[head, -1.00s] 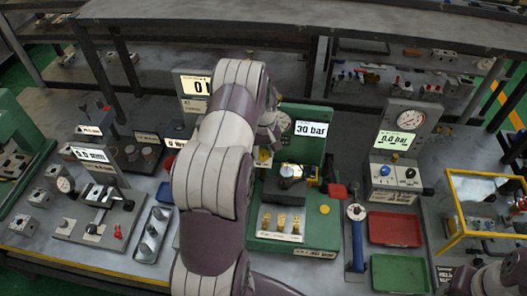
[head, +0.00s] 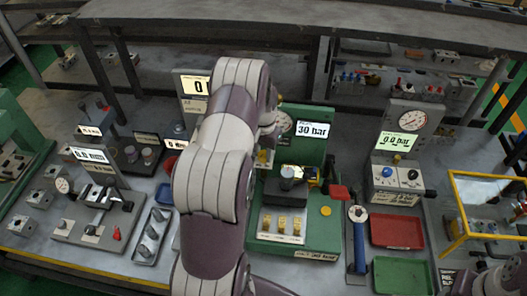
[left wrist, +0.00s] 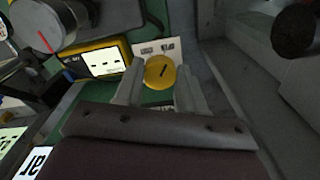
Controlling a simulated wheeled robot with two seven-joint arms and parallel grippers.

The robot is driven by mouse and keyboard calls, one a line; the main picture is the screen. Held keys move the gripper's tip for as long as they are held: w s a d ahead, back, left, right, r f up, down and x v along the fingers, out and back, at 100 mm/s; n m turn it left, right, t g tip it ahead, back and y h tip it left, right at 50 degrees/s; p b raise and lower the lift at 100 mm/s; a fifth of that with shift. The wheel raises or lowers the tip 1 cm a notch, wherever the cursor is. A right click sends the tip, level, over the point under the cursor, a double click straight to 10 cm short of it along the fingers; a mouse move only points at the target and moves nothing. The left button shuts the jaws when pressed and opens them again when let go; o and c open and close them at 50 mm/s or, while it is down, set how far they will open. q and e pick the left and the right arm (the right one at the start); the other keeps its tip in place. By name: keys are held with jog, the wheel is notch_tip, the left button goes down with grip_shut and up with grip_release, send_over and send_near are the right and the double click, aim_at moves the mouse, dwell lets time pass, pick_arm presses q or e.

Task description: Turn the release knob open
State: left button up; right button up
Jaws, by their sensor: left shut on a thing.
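The release knob, a round yellow knob with a dark slot line on its face, shows in the left wrist view (left wrist: 159,71). It sits between the two fingers of my left gripper (left wrist: 160,88), which is shut on it. In the head view the yellow knob (head: 264,157) shows small at the back left of the green test stand (head: 318,238). My left arm hides most of the gripper there. A white label plate (left wrist: 152,46) lies just beyond the knob. My right gripper is not in view.
A yellow box with a display (left wrist: 103,61) and a grey cylinder (left wrist: 52,22) stand close beside the gripper. The 30 bar sign (head: 311,129) rises behind. Red (head: 397,231) and green (head: 400,274) trays and a blue-handled tool (head: 358,240) lie to the right.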

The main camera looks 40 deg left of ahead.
pick_arm(q)
jog(key=shift+w+r, duration=0.1)
jog(key=shift+r, duration=0.05)
dwell(0.4)
jog(key=o, duration=1.1)
jog(key=shift+c, duration=0.2)
notch_tip(320, 180, up, 8)
jog(key=shift+f+b, duration=0.1)
jog(key=shift+b, duration=1)
notch_tip(320, 180, up, 4)
jog(key=p, duration=0.2)
send_over(263, 154)
jog(key=shift+d+r+p, duration=0.1)
jog(key=shift+r+p, duration=0.25)
jog(key=shift+r, duration=0.05)
